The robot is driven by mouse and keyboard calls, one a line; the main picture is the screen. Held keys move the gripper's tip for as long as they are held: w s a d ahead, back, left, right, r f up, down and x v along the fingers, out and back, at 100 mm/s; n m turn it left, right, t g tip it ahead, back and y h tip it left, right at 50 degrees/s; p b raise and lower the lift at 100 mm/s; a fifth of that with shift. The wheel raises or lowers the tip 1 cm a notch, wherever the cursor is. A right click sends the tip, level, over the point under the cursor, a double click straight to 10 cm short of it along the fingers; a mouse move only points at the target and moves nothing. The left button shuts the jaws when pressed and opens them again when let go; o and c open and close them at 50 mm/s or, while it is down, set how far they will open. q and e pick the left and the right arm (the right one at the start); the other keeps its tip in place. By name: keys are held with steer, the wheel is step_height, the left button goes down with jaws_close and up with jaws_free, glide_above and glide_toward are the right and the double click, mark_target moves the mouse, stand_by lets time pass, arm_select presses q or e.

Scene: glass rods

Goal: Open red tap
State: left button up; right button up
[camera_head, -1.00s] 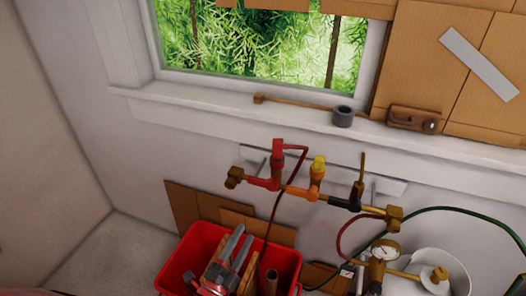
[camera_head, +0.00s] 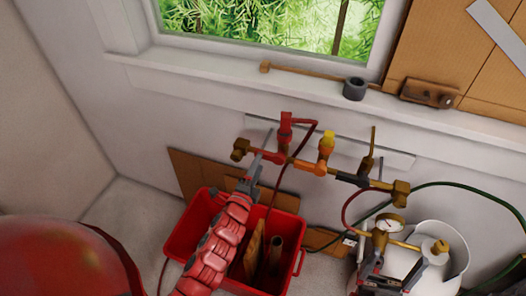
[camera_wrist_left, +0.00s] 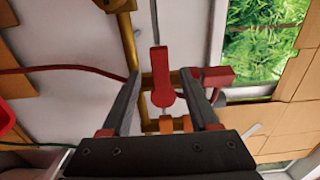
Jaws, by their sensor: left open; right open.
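The red tap (camera_head: 267,156) is on the brass pipe under the window, with an upright red part (camera_head: 286,122) at its right end. In the left wrist view its red lever (camera_wrist_left: 159,75) lies between the two fingers, with gaps on both sides. My left gripper (camera_head: 258,158) is open close in front of the red tap in the head view; its fingers also show in the left wrist view (camera_wrist_left: 162,80). Whether they touch the tap is unclear. My right gripper (camera_head: 383,268) is open at the lower right, in front of the white tank.
An orange tap (camera_head: 325,148) and a dark tap (camera_head: 368,160) sit right of the red one on the same pipe. A red crate (camera_head: 197,212) stands below, beside my left arm. A pressure gauge (camera_head: 391,223), white tank (camera_head: 455,250) and green hose (camera_head: 470,184) are at the right.

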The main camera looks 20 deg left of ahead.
mark_target(267, 156)
arm_select(q)
steer(key=shift+w+d+p, duration=0.1)
steer(key=shift+w+p, duration=0.4)
steer(key=shift+w, duration=2.05)
jaws_close()
